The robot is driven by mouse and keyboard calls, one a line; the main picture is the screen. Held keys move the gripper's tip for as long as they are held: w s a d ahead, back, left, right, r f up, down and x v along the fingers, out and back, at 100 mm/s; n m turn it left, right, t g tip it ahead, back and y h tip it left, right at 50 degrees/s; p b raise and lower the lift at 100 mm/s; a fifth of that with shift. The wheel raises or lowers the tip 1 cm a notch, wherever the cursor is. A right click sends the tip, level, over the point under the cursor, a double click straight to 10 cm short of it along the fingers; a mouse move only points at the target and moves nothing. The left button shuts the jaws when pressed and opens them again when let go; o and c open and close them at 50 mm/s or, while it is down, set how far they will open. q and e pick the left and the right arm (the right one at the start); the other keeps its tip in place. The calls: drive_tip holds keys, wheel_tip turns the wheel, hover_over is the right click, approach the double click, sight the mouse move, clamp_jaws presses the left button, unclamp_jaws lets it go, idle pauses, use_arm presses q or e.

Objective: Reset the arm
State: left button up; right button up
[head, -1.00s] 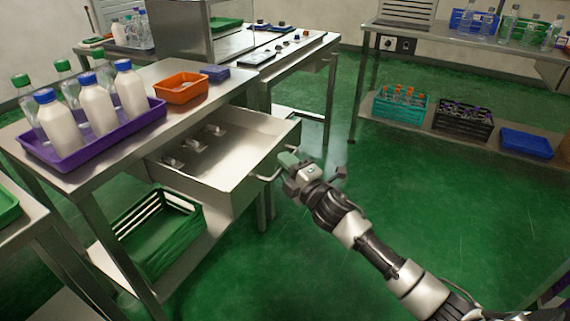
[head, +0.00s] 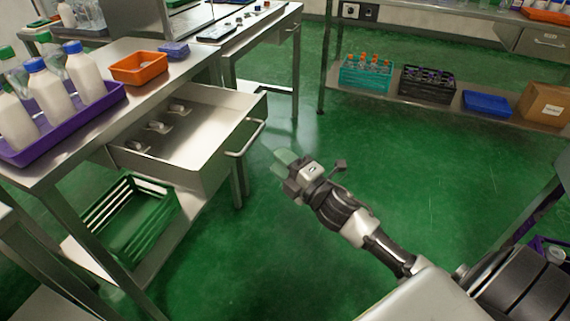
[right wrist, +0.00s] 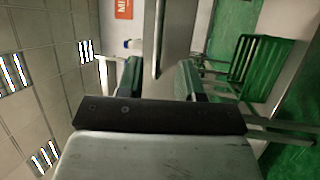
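My right gripper (head: 284,158) is in the middle of the head view, over the green floor and to the right of the drawer handle (head: 246,138). A gap of floor shows between them. In the right wrist view its two green-padded fingers (right wrist: 160,80) stand apart with nothing between them. The metal drawer (head: 190,140) is pulled out of the steel table and holds several small clear items with white parts. My left gripper is not in the frames.
A purple tray (head: 112,99) with several bottles, an orange bin (head: 139,68) and a blue box (head: 173,50) stand on the table. A green crate (head: 128,215) sits below. Teal (head: 366,75) and black (head: 427,86) crates are on the far low shelf. The floor at centre is clear.

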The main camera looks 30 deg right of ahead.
drive_tip(key=shift+s+d, duration=0.15)
drive_tip(key=shift+s, duration=0.35)
